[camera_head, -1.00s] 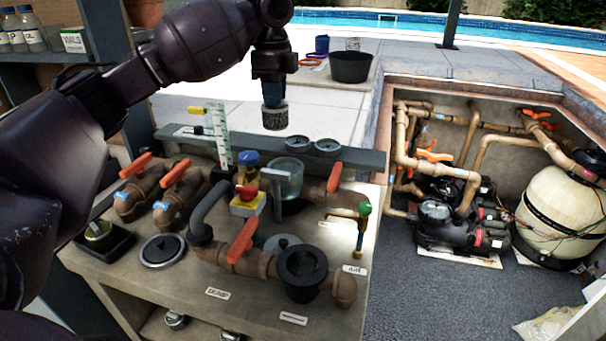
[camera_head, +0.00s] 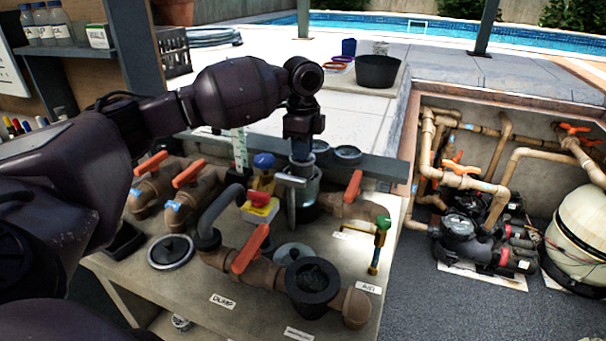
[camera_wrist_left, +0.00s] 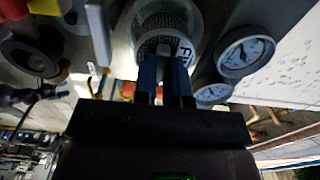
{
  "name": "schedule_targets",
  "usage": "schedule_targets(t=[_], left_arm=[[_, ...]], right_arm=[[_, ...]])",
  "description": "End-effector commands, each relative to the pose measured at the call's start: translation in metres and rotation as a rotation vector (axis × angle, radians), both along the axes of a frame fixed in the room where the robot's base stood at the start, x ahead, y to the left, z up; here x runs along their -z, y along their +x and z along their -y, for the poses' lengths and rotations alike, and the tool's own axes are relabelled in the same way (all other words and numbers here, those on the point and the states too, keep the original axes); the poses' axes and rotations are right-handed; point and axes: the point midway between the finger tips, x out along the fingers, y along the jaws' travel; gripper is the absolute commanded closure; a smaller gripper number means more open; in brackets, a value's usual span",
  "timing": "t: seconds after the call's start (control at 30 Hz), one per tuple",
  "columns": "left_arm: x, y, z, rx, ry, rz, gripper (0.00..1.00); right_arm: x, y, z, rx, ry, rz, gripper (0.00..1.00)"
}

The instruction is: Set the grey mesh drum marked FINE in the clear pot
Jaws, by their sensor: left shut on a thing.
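My left gripper (camera_head: 301,148) points down over the clear pot (camera_head: 305,192) and is shut on the grey mesh drum (camera_head: 301,163). The clear pot's rim rings the drum in that view. The drum's lower part appears at or inside the pot's mouth. I cannot tell whether it touches the bottom. My right gripper is not in view.
Two round gauges (camera_wrist_left: 245,52) sit close beside the pot. A red-and-yellow switch (camera_head: 260,206), orange-handled valves (camera_head: 250,248) and brown pipes crowd the bench left and front. A dark open cup (camera_head: 311,282) and a black lid (camera_head: 171,251) are nearer. A black bucket (camera_head: 377,72) stands behind.

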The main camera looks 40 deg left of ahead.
Motion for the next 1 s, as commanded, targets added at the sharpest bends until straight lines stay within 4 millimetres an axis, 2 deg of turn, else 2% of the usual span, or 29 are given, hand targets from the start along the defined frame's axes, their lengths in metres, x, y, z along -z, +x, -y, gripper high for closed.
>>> schedule_targets(t=[0.27, 0.6, 1.0], left_arm=[[0.017, 0.0, 0.0, 0.0, 0.0, -0.001, 1.0], [0.065, 0.0, 0.0, -0.001, 0.001, -0.002, 1.0], [0.068, 0.0, 0.0, 0.0, 0.0, 0.001, 1.0]], right_arm=[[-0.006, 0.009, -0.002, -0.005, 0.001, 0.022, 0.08], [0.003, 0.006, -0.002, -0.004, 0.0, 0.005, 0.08], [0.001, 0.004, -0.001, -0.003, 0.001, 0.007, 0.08]])
